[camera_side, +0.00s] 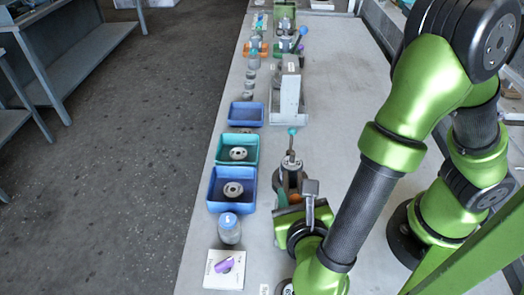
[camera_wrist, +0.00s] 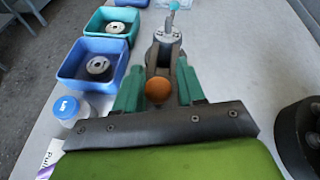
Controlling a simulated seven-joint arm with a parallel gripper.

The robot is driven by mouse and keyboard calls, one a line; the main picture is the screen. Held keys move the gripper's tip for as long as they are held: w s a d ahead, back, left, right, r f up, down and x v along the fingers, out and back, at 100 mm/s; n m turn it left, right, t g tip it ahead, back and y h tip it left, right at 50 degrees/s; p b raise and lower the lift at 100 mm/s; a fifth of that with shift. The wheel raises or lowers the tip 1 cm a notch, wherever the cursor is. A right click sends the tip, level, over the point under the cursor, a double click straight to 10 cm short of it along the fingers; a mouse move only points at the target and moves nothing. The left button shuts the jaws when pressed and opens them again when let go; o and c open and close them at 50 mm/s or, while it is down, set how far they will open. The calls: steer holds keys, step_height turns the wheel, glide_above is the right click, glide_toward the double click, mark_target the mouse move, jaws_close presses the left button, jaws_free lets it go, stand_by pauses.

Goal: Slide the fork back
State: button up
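A grey fixture (camera_side: 291,162) stands on the bench just ahead of my gripper (camera_side: 290,188). It has an upright lever with a teal ball on top (camera_side: 292,131). In the wrist view the fixture (camera_wrist: 165,50) shows with an orange ball knob (camera_wrist: 158,90) at its near end. My gripper's two teal fingers (camera_wrist: 159,82) stand apart, one on each side of the knob. I see no clear contact between fingers and knob. I cannot make out a separate fork shape; the knob and fingers hide the lower part of the fixture.
Left of the fixture are a blue tray (camera_side: 212,200) and a teal tray (camera_side: 221,160), each with a round metal part. A grey stand (camera_side: 290,95) is farther back. An empty blue tray (camera_side: 247,124) lies left.

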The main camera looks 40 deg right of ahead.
steer(key=shift+a+f, duration=0.1)
steer(key=shift+a, duration=0.1)
steer(key=v, duration=1.6)
steer(key=shift+s+r, duration=0.3)
steer(key=shift+s, duration=0.1)
